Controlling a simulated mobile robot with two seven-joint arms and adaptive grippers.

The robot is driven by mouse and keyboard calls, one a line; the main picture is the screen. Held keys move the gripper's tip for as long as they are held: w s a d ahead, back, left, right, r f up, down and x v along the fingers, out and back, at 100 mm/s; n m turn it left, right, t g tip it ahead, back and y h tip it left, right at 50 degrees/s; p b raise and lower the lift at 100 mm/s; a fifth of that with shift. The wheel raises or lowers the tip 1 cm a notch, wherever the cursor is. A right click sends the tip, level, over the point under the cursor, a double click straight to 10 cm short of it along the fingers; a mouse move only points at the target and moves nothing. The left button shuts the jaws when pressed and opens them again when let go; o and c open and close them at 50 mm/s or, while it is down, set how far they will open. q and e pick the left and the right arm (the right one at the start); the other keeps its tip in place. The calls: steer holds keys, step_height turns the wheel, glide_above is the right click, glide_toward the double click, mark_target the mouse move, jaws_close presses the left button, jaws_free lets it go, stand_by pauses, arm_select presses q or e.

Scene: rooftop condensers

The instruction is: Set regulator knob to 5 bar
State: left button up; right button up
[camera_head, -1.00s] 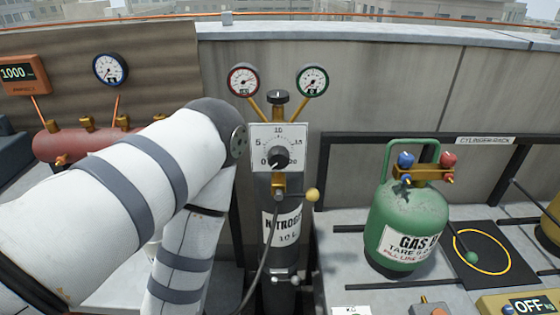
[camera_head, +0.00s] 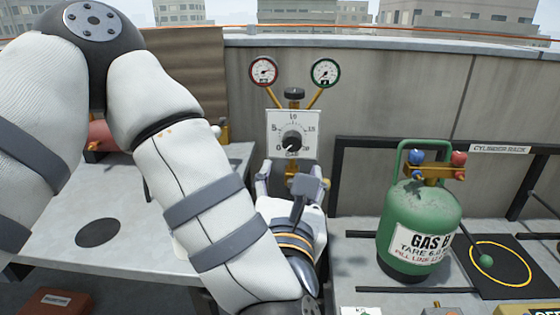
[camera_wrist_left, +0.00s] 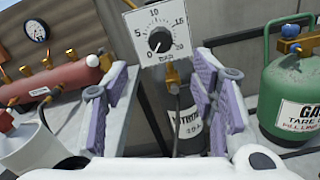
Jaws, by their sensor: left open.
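The black regulator knob (camera_head: 292,142) sits in the middle of a white dial plate (camera_head: 274,118) marked 0 to 20 bar. Its pale pointer mark appears to aim lower left, near 0. In the left wrist view the knob (camera_wrist_left: 160,41) is above and beyond the fingers. My left gripper (camera_head: 290,182) is open and empty, just below the dial plate, apart from the knob. Its two spread fingers also show in the left wrist view (camera_wrist_left: 161,92). The nitrogen cylinder (camera_wrist_left: 188,130) below the dial is mostly hidden by my gripper. My right gripper is not in view.
A red-rimmed gauge (camera_head: 263,71) and a green-rimmed gauge (camera_head: 326,72) stand above the dial on brass stems. A green gas cylinder (camera_head: 417,225) stands to the right by the black rack. A red tank (camera_wrist_left: 50,80) is to the left. A concrete wall lies behind.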

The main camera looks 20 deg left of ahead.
mark_target(292, 144)
arm_select(q)
steer(key=b+x, duration=0.3)
steer(key=x, duration=0.8)
steer(key=shift+w+a, duration=0.1)
steer(key=shift+w, duration=0.05)
steer(key=shift+w+a, duration=0.1)
steer(key=shift+w, duration=0.45)
steer(key=shift+f, duration=0.1)
steer(key=c, duration=1.1)
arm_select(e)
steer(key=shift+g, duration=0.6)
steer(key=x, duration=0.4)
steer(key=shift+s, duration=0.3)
